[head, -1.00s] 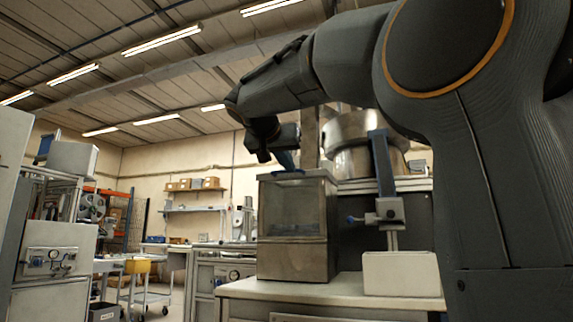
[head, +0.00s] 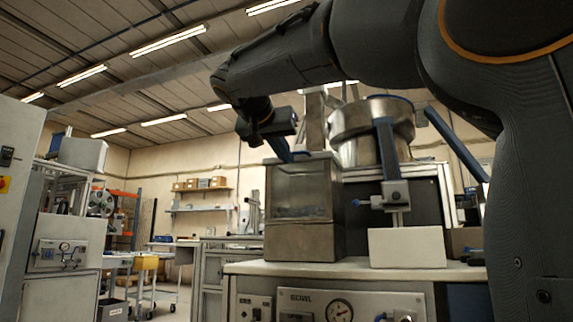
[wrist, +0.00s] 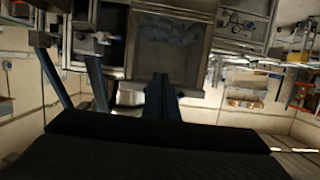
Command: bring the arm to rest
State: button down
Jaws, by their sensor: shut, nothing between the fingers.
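My arm reaches from the right across the top of the head view and bends down at its wrist. My gripper (head: 291,156) has blue fingers and hangs just in front of or above the top of a clear-walled bin (head: 303,195); I cannot tell the exact gap. The fingers are together with nothing between them. In the wrist view my gripper (wrist: 160,82) shows as closed blue fingers at the middle, with the bin (wrist: 170,62) beyond them, holding something bluish and indistinct.
The bin stands on a bench (head: 350,272) beside a white block (head: 407,248) and a blue upright post (head: 385,150). A metal bowl (head: 350,133) rises behind. A machine (head: 60,255) and a yellow bin (head: 146,263) stand at left. Open floor shows at lower left.

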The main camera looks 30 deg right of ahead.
jog(key=shift+s+a+f+b, duration=0.2)
jog(key=shift+s+a+b, duration=0.1)
jog(key=shift+s+a, duration=0.15)
jog(key=shift+s+a+f+b, duration=0.2)
jog(key=shift+s+a+b, duration=0.1)
jog(key=shift+s, duration=0.15)
jog(key=shift+f, duration=0.1)
